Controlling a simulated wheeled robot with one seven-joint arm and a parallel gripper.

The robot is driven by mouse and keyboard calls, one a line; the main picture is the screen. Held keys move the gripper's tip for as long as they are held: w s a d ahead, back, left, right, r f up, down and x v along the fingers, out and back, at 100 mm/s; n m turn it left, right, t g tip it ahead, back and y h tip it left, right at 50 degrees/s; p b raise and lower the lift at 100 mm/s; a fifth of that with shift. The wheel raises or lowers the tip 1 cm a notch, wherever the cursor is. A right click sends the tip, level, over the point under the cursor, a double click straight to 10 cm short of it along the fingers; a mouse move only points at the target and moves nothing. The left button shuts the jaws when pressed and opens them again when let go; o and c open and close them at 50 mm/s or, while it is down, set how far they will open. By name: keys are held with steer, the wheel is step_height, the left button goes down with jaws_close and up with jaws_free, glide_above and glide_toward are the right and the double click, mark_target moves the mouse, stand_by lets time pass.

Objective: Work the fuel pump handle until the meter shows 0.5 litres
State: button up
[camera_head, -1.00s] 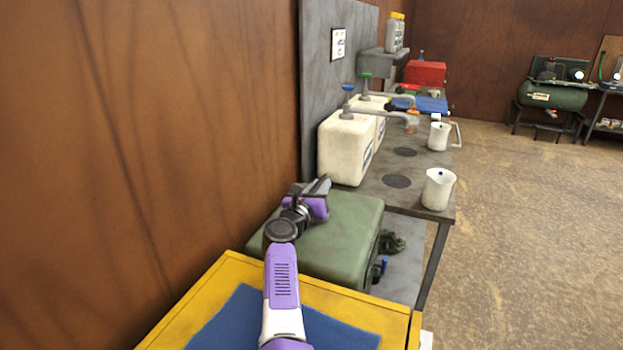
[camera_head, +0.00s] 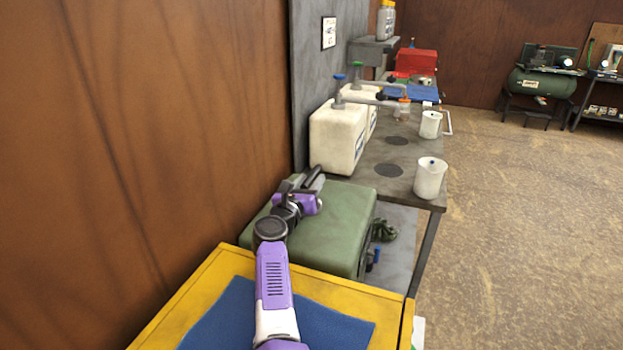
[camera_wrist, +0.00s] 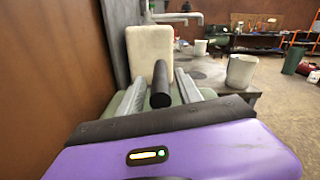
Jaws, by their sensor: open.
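Two cream fuel canisters stand on the grey bench, the near one (camera_head: 338,138) in front of the far one (camera_head: 373,112). The near canister carries a pump with a blue top (camera_head: 341,77), and the far one a pump with a green top (camera_head: 356,65). I cannot make out a meter reading.
The green box (camera_head: 325,220) and a yellow bench (camera_head: 233,262) with a blue mat lie below my arm. Two white jugs, near (camera_head: 430,178) and far (camera_head: 430,124), stand along the bench's right side. A brown wall (camera_head: 150,120) closes the left. Floor is open right.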

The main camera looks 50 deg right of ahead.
steer(key=p+v, duration=0.2)
steer(key=v, duration=0.4)
steer(key=shift+a, duration=0.2)
stand_by(1.0)
